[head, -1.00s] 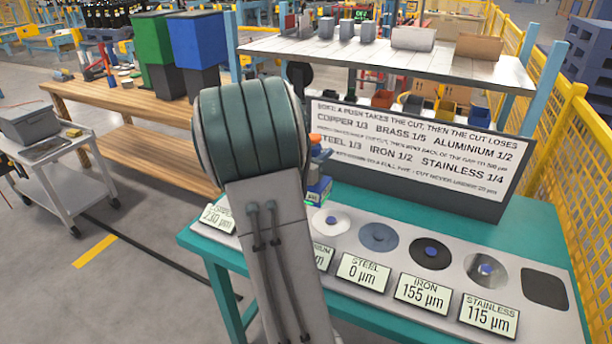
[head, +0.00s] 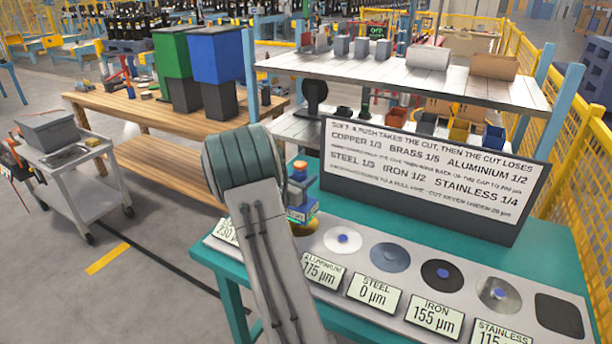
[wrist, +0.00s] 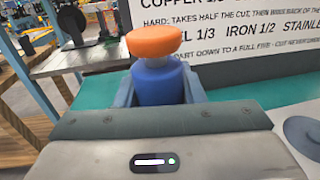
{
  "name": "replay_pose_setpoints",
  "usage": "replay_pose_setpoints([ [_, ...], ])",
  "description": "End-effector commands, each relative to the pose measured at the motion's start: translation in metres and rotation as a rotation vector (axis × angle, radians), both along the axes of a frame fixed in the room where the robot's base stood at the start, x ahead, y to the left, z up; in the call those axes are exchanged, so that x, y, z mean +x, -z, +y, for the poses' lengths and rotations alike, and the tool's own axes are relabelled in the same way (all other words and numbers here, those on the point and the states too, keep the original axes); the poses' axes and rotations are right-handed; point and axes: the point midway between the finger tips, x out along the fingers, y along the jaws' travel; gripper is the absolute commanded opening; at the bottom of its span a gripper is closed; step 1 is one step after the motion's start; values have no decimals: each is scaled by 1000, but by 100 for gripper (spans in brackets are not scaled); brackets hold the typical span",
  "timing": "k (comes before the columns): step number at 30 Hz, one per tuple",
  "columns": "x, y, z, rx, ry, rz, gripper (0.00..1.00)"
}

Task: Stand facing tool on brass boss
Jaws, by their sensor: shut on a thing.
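The facing tool, with an orange knob and blue body (wrist: 158,80), is upright between the two fingers of my gripper (wrist: 159,92) in the wrist view. My gripper is shut on it. In the head view the tool (head: 299,190) shows just right of my arm, over the back left of the bench plate; its blue base (head: 302,214) is low. I cannot tell whether the tool touches anything underneath. A left readout (head: 228,231) shows 230 µm, its name unreadable.
The aluminium boss (head: 342,241), steel boss (head: 390,257), iron boss (head: 442,275) and stainless boss (head: 498,294) run rightward, with a dark square pad (head: 558,316) at the end. A sign (head: 425,175) stands behind them under a shelf (head: 400,80). Green bench top (head: 410,217) is clear.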

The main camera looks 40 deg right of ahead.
Motion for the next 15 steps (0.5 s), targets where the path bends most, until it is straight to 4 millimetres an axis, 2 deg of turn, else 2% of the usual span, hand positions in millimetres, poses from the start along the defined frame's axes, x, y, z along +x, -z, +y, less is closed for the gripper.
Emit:
replay_pose_setpoints([
  [8,0,28,-1,-5,0,-2,0],
  [15,0,31,0,-5,-1,-4,0],
])
